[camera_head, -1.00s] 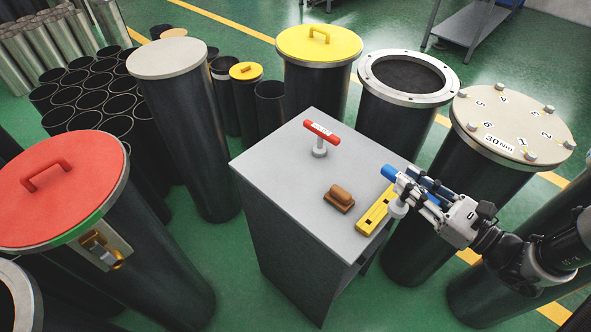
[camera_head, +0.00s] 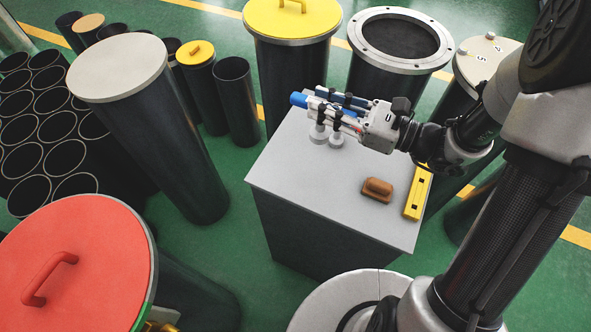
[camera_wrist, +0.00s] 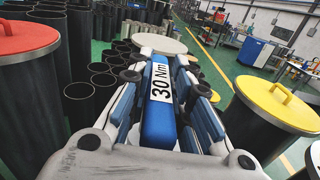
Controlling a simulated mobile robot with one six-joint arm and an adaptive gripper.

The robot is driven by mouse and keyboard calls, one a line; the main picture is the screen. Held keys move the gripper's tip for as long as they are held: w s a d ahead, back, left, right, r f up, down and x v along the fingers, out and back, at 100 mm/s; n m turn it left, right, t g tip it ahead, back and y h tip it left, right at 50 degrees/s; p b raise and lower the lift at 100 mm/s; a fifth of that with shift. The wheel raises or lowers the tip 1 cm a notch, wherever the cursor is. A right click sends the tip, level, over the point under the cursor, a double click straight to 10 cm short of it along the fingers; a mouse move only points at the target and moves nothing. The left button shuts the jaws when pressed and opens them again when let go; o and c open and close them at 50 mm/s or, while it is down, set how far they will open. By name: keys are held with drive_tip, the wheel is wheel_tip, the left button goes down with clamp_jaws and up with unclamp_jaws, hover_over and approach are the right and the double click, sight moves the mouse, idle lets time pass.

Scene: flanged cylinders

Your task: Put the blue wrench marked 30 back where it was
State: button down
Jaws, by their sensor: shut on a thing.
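The blue wrench (camera_head: 298,99) is held level in my gripper (camera_head: 335,108), above the far part of the grey table (camera_head: 300,175). In the wrist view its blue body (camera_wrist: 159,110) carries the label "30 Nm" and lies between the two fingers. Two pale round feet show close together under my gripper on the table's far side. The red wrench is almost wholly hidden behind my gripper there. I cannot tell whether the blue wrench's foot touches the tabletop.
The front left of the tabletop is bare. A yellow-lidded cylinder (camera_head: 292,18) and an open flanged cylinder (camera_head: 400,42) stand behind; a red-lidded one (camera_head: 95,250) stands front left.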

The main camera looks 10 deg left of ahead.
drive_tip(key=shift+s+d, duration=0.1)
drive_tip(key=shift+d, duration=0.15)
wheel_tip(320, 180, down, 20)
drive_tip(key=b, duration=0.4)
drive_tip(key=shift+r, duration=0.25)
drive_tip(key=shift+a, duration=0.1)
drive_tip(key=shift+f+b, duration=0.35)
drive_tip(key=c, duration=1.5)
unclamp_jaws()
drive_tip(key=shift+o, duration=0.2)
drive_tip(key=shift+r, duration=0.15)
